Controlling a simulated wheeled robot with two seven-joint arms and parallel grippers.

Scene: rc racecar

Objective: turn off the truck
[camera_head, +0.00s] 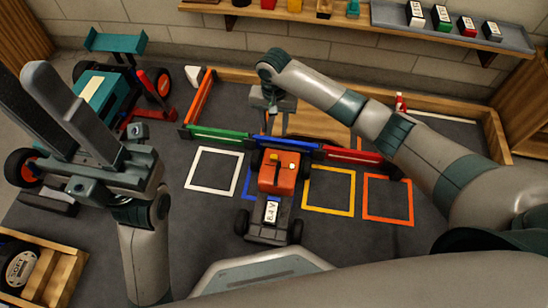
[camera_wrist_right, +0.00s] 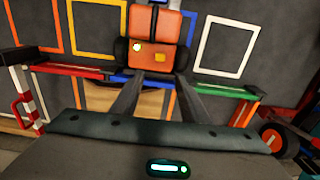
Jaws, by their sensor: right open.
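The truck has an orange cab (camera_head: 280,176) and a dark bed carrying a white block marked 8.4V (camera_head: 271,212). It stands on the dark mat, its cab toward the coloured barriers. The cab bears a yellow square (camera_head: 274,157) and a small pale round spot (camera_head: 292,166), which looks lit in the right wrist view (camera_wrist_right: 137,46). My right gripper (camera_head: 272,106) is open and empty, just beyond the cab's barrier end; its fingers (camera_wrist_right: 157,88) point toward the cab, apart from it. My left gripper (camera_head: 22,88) is open and empty at the left, far from the truck.
Green, blue and red barriers (camera_head: 345,155) cross the mat by the cab. White, yellow and orange outlined squares (camera_head: 329,191) flank the truck. A teal car (camera_head: 105,95) stands at the upper left. A wooden crate (camera_head: 62,268) with a wheel is at the lower left.

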